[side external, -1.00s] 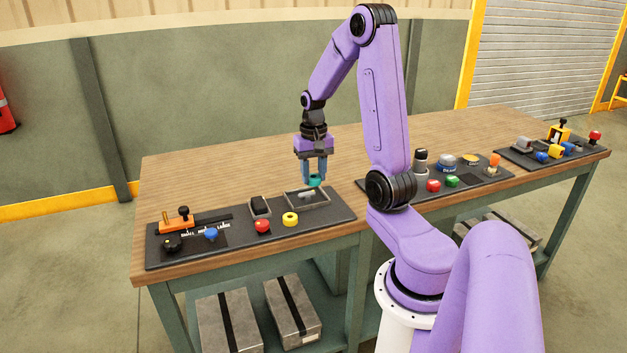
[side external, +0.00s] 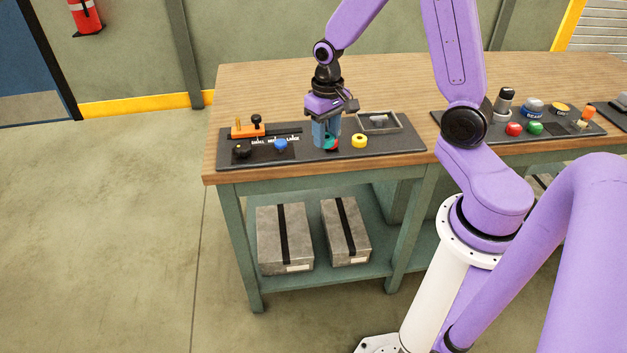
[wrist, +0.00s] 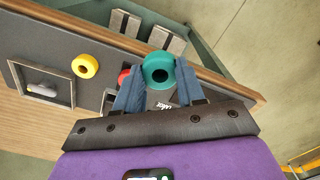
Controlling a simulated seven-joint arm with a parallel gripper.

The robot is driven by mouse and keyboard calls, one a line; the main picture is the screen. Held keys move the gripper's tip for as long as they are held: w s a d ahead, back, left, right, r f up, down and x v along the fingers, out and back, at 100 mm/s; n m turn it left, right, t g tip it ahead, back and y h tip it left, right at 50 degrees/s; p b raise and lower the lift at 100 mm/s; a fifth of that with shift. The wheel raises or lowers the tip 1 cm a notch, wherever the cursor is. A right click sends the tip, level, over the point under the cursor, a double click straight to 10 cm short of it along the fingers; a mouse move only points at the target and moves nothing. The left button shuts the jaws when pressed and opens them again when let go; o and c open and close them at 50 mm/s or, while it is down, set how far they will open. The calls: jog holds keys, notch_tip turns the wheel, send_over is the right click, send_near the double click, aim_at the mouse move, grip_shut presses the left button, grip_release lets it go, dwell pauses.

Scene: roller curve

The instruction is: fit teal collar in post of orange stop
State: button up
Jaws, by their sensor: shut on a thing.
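The teal collar (wrist: 159,70) is a ring with a dark central hole, held between the fingertips of my gripper (wrist: 154,88) in the wrist view. In the side view my gripper (side external: 328,140) is above the dark panel, by the red knob, with the teal collar (side external: 331,143) partly hidden by the fingers. The orange stop (side external: 247,131) stands to the left on a slotted track, with a short upright post (side external: 238,124) and a black knob (side external: 257,120) on it. The gripper is shut on the collar, apart from the stop.
A yellow ring (side external: 359,141) and a grey tray (side external: 379,122) with a grey part lie right of the gripper. The red knob (wrist: 124,77) is close beside the fingers.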

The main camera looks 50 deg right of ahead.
jog(key=a+f+n, duration=0.1)
jog(key=a+n, duration=0.1)
jog(key=a, duration=0.4)
jog(key=s+d+r+m, duration=0.3)
jog(key=d+r+m, duration=0.3)
jog(key=d+m, duration=0.35)
send_over(310, 139)
jog(key=shift+n, duration=0.35)
jog(key=f, duration=0.8)
jog(key=shift+s+a+f, duration=0.1)
jog(key=shift+s+f, duration=0.15)
jog(key=shift+s, duration=0.1)
jog(key=shift+w+f, duration=0.25)
jog(key=shift+f, duration=0.05)
jog(key=shift+w+f, duration=0.15)
jog(key=shift+f, duration=1.55)
jog(key=shift+f, duration=0.1)
jog(key=o, duration=0.7)
jog(key=shift+o, duration=0.2)
